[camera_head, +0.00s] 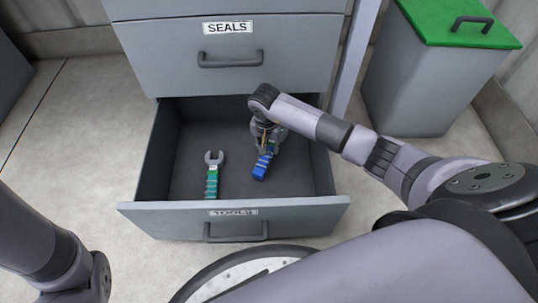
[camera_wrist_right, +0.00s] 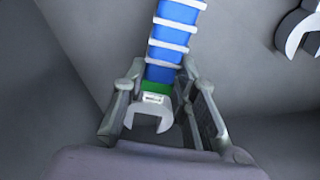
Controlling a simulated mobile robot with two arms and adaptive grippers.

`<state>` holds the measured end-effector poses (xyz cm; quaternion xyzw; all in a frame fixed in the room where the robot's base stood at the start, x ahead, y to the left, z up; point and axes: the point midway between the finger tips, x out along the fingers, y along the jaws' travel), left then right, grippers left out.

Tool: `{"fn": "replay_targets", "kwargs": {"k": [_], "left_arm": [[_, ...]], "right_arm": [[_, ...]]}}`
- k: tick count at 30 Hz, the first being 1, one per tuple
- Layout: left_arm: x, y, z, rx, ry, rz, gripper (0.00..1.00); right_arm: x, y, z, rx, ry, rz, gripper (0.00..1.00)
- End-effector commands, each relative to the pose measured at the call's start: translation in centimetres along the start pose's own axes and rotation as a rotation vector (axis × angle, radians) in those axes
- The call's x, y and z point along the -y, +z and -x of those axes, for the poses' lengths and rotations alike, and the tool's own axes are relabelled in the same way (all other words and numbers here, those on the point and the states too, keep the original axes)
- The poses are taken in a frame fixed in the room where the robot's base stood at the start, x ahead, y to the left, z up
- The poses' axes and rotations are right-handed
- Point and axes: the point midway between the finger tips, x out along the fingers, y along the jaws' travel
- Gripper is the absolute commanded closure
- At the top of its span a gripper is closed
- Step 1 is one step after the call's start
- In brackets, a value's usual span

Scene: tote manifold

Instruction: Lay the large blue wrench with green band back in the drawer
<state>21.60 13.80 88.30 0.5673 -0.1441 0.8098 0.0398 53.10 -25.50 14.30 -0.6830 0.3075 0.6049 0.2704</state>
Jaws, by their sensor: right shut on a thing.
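The blue wrench with a green band (camera_head: 262,168) is in my right gripper (camera_head: 266,140), over the right half of the open drawer (camera_head: 165,213). In the right wrist view the wrench (camera_wrist_right: 176,45) shows a blue handle with white rings, a green band and a grey open jaw. The right gripper (camera_wrist_right: 158,105) is shut on it near the green band. I cannot tell whether the wrench touches the drawer floor. My left arm shows at the lower left, but its gripper is out of view.
A green wrench with a grey jaw (camera_head: 212,178) lies in the drawer's left half; its jaw shows in the wrist view (camera_wrist_right: 296,32). A closed drawer labelled SEALS (camera_head: 160,60) is above. A grey bin with a green lid (camera_head: 455,25) stands at right.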

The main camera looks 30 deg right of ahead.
Motion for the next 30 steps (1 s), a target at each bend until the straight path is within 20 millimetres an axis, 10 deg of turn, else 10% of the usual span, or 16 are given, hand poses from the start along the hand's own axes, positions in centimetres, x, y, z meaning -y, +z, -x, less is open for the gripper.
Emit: {"fn": "replay_targets", "kwargs": {"k": [21,22,30], "left_arm": [[-0.6,-1.2,2.3,-0.011,0.004,-0.001,0.69],[-0.6,-1.2,2.2,-0.011,0.004,-0.001,0.69],[-0.6,-1.1,2.1,-0.011,0.004,-0.001,0.69]], "right_arm": [[0.1,0.4,-3.9,-0.002,0.0,0.0,1.0],[0.1,0.5,-3.8,-0.001,0.0,0.001,0.72],[0.1,0.5,-3.8,-0.001,0.0,0.0,0.54]]}}
